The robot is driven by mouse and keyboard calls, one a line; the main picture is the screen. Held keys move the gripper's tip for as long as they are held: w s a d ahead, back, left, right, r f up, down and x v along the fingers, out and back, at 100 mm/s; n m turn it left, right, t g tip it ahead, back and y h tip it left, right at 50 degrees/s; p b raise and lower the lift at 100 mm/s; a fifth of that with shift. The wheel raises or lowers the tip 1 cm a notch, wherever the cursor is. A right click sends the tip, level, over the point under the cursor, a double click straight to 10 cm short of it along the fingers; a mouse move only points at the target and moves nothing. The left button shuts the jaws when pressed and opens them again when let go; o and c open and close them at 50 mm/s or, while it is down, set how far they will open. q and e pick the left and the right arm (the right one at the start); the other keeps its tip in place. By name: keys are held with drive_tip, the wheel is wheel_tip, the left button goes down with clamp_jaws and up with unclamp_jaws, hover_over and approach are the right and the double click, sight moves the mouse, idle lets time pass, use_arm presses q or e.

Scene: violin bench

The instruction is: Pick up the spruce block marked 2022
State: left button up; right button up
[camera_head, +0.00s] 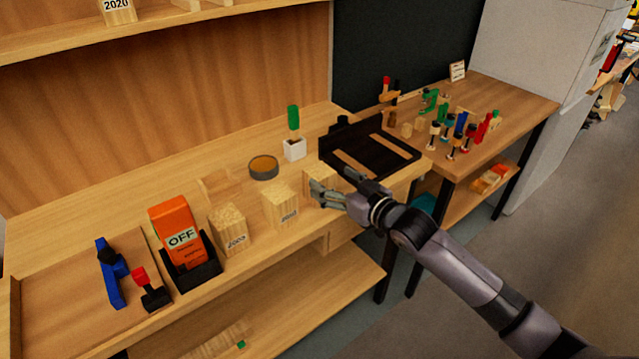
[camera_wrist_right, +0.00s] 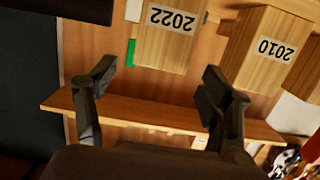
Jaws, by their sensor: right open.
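The spruce block marked 2022 (camera_wrist_right: 168,42) shows at the top of the right wrist view, its label upside down. In the head view a pale block (camera_head: 319,174) stands on the bench behind my right gripper, which hides its front and any label; it appears to be the same block. My right gripper (camera_head: 325,194) is open and empty in front of it. In the right wrist view the gripper's fingers (camera_wrist_right: 160,80) are spread, with the block beyond the gap and no visible contact. My left gripper is not in view.
The block marked 2010 (camera_head: 280,206) stands left of it, then another labelled block (camera_head: 230,231). A black tray (camera_head: 338,135) lies close behind on the right. A round dish (camera_head: 263,167) and a white pot with a green plant (camera_head: 294,148) stand behind the blocks.

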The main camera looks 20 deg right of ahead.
sight(325, 175)
drive_tip(key=shift+p+x, duration=0.45)
drive_tip(key=shift+x, duration=2.5)
drive_tip(key=shift+r, duration=0.1)
drive_tip(key=c, duration=1.3)
